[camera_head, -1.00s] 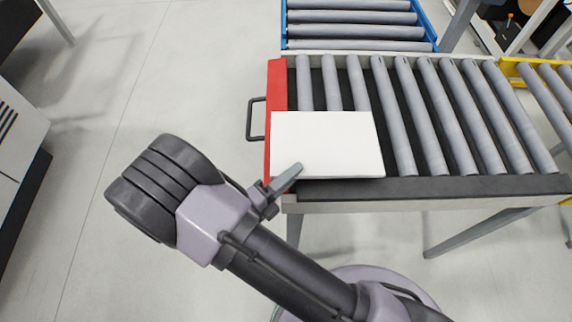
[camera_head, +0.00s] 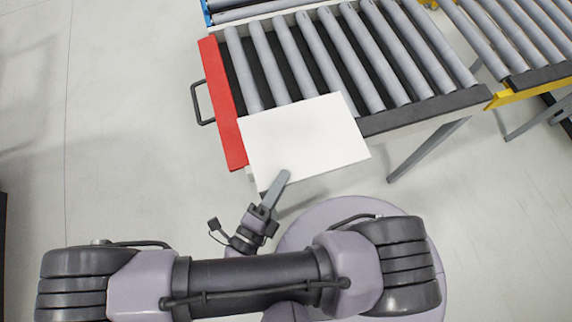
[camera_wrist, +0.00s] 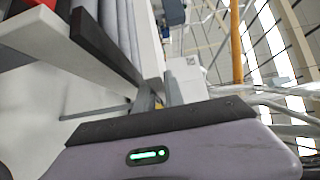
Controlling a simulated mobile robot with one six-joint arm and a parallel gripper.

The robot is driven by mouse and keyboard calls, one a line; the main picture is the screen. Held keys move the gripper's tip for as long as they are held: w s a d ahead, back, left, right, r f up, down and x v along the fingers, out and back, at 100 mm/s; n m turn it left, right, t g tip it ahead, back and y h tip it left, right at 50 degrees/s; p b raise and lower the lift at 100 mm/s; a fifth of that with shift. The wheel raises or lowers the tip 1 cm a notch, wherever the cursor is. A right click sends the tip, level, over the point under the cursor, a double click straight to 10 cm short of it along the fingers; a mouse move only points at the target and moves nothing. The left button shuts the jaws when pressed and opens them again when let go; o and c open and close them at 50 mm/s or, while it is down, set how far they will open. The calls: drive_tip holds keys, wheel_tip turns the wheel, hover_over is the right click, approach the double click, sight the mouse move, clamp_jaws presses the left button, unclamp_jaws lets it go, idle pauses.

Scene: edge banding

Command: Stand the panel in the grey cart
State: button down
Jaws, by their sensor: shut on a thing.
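The panel (camera_head: 303,139) is a flat white rectangular board. In the head view it lies roughly level over the front edge of the roller conveyor and sticks out past it. My gripper (camera_head: 275,185) is shut on the panel's near edge, close to its left corner. I cannot make out the grey cart in either view.
The conveyor's grey rollers (camera_head: 330,50) lie behind the panel, with a red end plate (camera_head: 222,100) and a dark handle (camera_head: 202,102) at its left. A yellow-framed conveyor (camera_head: 515,88) stands at the right. The floor (camera_head: 130,150) at the left is clear.

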drive_tip(key=s+a+r+p, duration=0.3)
drive_tip(key=s+r+p, duration=0.2)
drive_tip(key=shift+s+a+r, duration=0.25)
drive_tip(key=shift+s+a, duration=0.05)
